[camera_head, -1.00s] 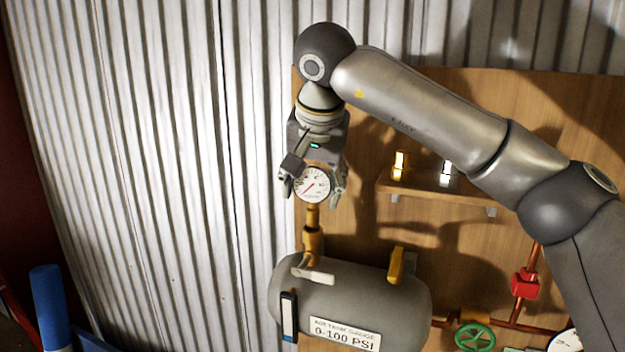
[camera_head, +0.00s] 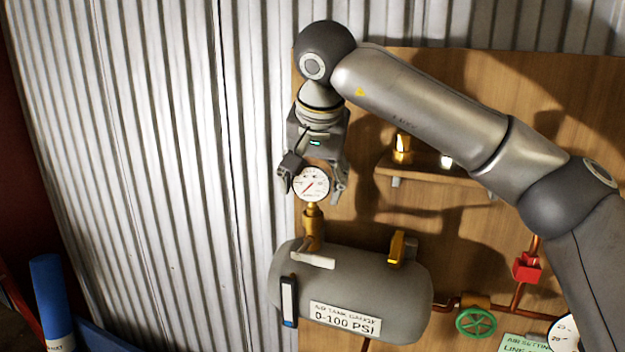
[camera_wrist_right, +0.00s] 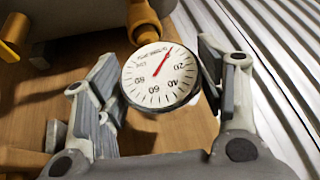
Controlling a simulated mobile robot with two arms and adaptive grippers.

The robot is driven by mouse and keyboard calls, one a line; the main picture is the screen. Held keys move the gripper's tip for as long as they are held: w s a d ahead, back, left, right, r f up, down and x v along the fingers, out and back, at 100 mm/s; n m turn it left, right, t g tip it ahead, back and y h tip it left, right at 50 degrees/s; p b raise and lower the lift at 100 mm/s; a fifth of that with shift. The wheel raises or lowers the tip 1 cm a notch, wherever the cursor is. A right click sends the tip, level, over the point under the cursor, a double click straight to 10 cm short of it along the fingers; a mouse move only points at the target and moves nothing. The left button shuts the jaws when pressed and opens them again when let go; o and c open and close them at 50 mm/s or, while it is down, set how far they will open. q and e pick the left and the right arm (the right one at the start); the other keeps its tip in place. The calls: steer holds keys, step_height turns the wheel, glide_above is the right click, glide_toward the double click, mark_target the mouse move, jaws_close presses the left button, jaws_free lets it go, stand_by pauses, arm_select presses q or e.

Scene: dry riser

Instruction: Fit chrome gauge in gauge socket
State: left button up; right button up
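The chrome gauge (camera_head: 311,184), a round white dial with a red needle, is between the fingers of my right gripper (camera_head: 314,186). Just below the gauge is an upright brass fitting (camera_head: 312,228) on top of the grey tank, which looks like the gauge socket. The fitting shows behind the gauge in the wrist view (camera_wrist_right: 145,22). Whether the gauge stem touches or sits inside it, I cannot tell. My left gripper is out of view.
The grey tank (camera_head: 395,317) carries a 0-100 PSI label, a pale lever (camera_head: 313,260) and a yellow-brass handle (camera_head: 397,248). A green valve wheel (camera_head: 476,323) and red valve (camera_head: 526,268) are lower right.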

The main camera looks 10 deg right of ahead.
steer(key=o, duration=0.3)
